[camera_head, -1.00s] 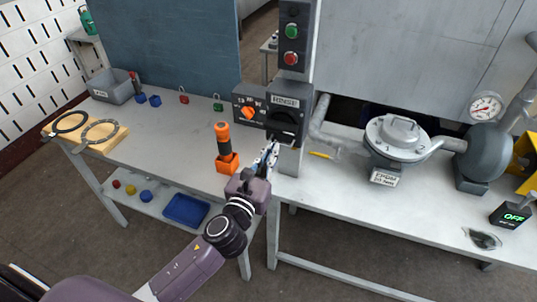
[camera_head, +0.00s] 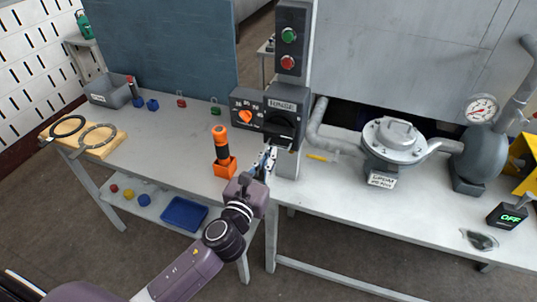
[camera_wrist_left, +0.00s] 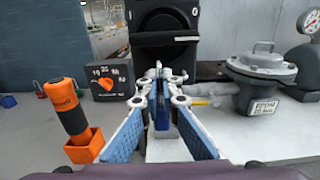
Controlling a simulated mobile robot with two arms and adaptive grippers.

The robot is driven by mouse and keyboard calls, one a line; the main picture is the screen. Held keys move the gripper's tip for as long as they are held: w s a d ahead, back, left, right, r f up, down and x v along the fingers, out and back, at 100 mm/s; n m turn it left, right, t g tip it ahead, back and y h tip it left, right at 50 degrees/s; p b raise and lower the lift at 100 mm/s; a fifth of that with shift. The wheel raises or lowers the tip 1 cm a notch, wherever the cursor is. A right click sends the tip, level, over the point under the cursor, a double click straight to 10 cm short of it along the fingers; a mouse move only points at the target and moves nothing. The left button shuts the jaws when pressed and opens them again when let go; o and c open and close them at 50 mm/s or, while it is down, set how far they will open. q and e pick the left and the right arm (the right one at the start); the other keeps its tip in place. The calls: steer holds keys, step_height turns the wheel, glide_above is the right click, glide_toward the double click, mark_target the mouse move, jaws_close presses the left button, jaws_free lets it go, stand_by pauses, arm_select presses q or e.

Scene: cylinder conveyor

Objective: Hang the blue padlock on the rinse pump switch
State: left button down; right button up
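The rinse pump switch (camera_head: 281,118) is a dark box labelled RINSE with a black rotary handle, on the post at the bench edge. It fills the top middle of the left wrist view (camera_wrist_left: 165,22). My left gripper (camera_head: 267,158) is just below and in front of it. In the left wrist view its fingertips (camera_wrist_left: 160,92) close around a narrow blue body, the blue padlock (camera_wrist_left: 161,118), with a metal shackle up near the switch's lower edge. The fingers hide much of it. I cannot tell whether the shackle touches the switch. My right gripper is not in view.
An orange-and-black flashlight-like tool (camera_head: 221,145) stands in an orange holder left of my gripper. A selector box (camera_head: 246,108) adjoins the switch. A pump (camera_head: 393,143) stands right. Small blue (camera_head: 153,104), red (camera_head: 181,102) and green (camera_head: 216,110) items lie on the left bench.

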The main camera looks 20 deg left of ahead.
arm_select(q)
steer(key=shift+w, duration=0.3)
steer(key=shift+w, duration=0.75)
steer(key=shift+w, duration=0.2)
steer(key=shift+w+p, duration=0.3)
steer(key=shift+w, duration=0.15)
steer(key=shift+w, duration=0.2)
